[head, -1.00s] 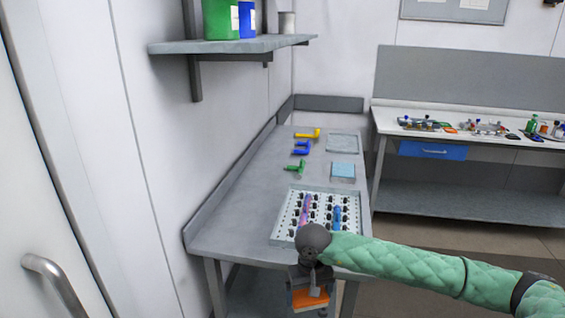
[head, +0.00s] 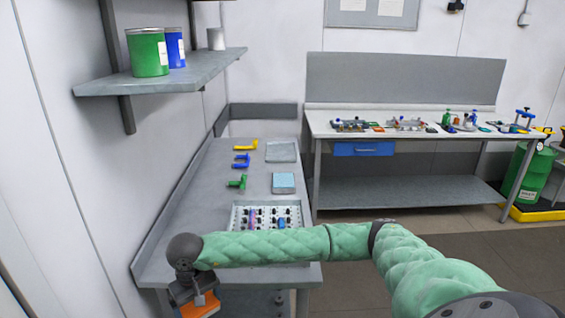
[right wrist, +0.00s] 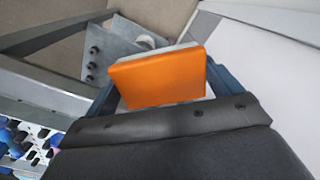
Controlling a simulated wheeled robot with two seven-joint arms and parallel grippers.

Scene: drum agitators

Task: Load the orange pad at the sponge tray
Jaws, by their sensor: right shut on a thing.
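An orange pad (head: 200,306) with a pale backing is held in my right gripper (head: 197,298), low at the near edge of the grey table. The right wrist view shows the orange pad (right wrist: 160,78) between the blue-grey fingers, which are partly hidden by it. On the table, a shallow grey tray (head: 282,152) lies empty at the back, and a light-blue pad (head: 284,181) lies on a small tray in front of it. I cannot tell which one is the sponge tray. My left gripper is not in view.
A white pegged rack (head: 236,217) with pink and blue pieces is on the table, partly behind my right arm. Yellow (head: 246,146), blue (head: 241,160) and green (head: 238,182) handled tools lie left of the trays. A shelf (head: 165,78) overhangs at left; a second bench (head: 400,122) stands right.

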